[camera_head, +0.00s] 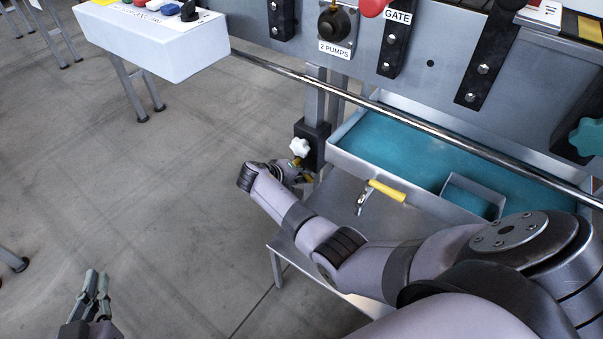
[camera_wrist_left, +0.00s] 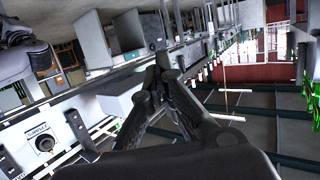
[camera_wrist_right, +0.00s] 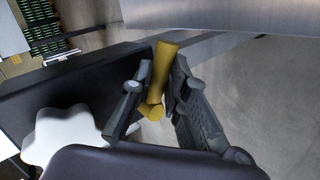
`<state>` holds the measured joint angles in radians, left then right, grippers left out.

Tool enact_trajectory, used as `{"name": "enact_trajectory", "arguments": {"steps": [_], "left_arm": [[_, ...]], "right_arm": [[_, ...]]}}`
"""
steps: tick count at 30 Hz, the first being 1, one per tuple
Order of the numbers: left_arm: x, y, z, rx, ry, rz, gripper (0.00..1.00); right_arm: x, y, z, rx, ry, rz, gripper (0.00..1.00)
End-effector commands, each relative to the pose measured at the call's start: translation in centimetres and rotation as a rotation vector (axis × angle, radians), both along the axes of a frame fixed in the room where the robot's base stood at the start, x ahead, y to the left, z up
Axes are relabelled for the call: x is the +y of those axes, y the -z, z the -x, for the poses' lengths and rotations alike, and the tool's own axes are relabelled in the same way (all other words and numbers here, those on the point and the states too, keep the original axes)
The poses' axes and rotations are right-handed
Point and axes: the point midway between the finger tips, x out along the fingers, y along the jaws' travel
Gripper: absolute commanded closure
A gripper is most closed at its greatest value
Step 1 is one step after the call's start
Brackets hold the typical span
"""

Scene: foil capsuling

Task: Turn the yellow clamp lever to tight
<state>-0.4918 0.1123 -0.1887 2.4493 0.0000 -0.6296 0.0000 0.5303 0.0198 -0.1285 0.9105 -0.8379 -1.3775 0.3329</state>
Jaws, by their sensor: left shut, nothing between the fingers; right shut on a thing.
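The yellow clamp lever (camera_wrist_right: 163,68) is a short rounded bar beside a black clamp block (camera_wrist_right: 75,85) with a white star knob (camera_wrist_right: 62,138). In the right wrist view it stands between the fingers of my right gripper (camera_wrist_right: 160,88), which is shut on it. In the head view the black block (camera_head: 312,147) and white knob (camera_head: 299,147) sit on a grey post; my right gripper (camera_head: 296,174) is just below them and mostly covers the lever (camera_head: 297,162). My left gripper (camera_head: 96,287) is shut and empty above the floor at lower left.
A teal-lined tray (camera_head: 340,150) is right of the post. A second yellow handle (camera_head: 386,190) on a metal toggle clamp is at its front edge. A long steel rail (camera_head: 400,124) runs above. Open floor lies to the left.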

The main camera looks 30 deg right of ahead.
Motion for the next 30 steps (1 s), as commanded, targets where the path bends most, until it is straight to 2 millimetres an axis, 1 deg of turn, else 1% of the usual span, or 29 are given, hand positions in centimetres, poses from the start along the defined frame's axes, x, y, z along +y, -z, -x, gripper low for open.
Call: {"name": "enact_trajectory", "arguments": {"steps": [1,4,9,15,18,23,30], "left_arm": [[0.0,0.0,0.0,-0.006,0.000,0.001,1.00],[-0.2,-0.7,-0.3,-0.050,0.003,0.012,1.00],[-0.7,-2.8,-0.9,-0.165,0.012,0.042,1.00],[-1.1,-5.1,-1.1,-0.279,0.019,0.071,1.00],[-1.2,-5.8,-1.1,-0.313,0.020,0.080,1.00],[-1.2,-6.3,-1.1,-0.339,0.022,0.086,1.00],[-1.2,-6.4,-1.1,-0.343,0.022,0.087,1.00]], "right_arm": [[-0.1,-0.5,-0.4,0.031,-0.001,0.018,1.00],[-0.1,-0.6,-0.3,0.103,-0.003,0.045,1.00],[-0.1,-1.0,-0.4,0.202,-0.002,0.081,1.00],[-0.1,-1.3,-0.4,0.276,-0.003,0.107,1.00],[-0.1,-1.4,-0.4,0.296,-0.003,0.115,1.00],[-0.1,-1.5,-0.4,0.311,-0.004,0.121,1.00],[-0.1,-1.6,-0.4,0.313,-0.004,0.122,1.00]]}}
